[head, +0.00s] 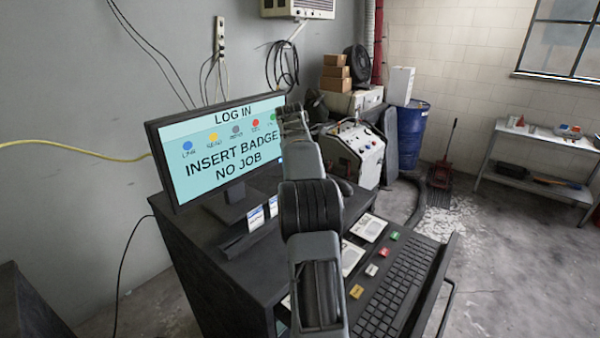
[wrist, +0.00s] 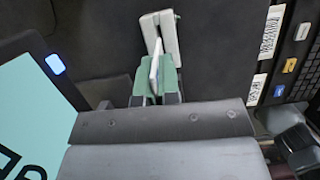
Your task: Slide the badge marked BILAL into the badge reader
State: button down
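In the wrist view my gripper (wrist: 155,84) has green finger pads, closed on a thin white badge (wrist: 154,68) seen almost edge-on. Its name cannot be read from here. A light grey, two-sided piece, apparently the badge reader (wrist: 168,38), lies just beyond the fingertips. The badge's far end overlaps the gap between its two sides; I cannot tell how deep it sits. In the head view my arm hides the fingertips, held badge and reader. The monitor (head: 215,120) reads LOG IN, INSERT BADGE, NO JOB.
Two badges (head: 256,218) (head: 273,207) stand in a dark rack below the monitor. The keyboard (head: 395,290) and small coloured blocks (head: 394,236) lie at the right. In the wrist view the monitor edge (wrist: 62,85) is left of my gripper. The dark desktop (wrist: 225,55) right of the reader is clear.

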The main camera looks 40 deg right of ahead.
jog(key=shift+w+d+f+n+b, duration=0.15)
jog(key=shift+f+n+b, duration=0.15)
jog(key=shift+f+b, duration=1.35)
jog(key=shift+p, duration=1.2)
dwell(1.3)
jog(key=shift+f+b, duration=1.1)
jog(key=shift+f, duration=0.95)
dwell(0.5)
jog(key=c, duration=1.4)
grip_release()
jog(key=shift+o, duration=0.7)
jog(key=shift+r, duration=0.2)
jog(key=p+v, duration=0.1)
jog(key=v, duration=1.2)
jog(key=shift+r, duration=0.3)
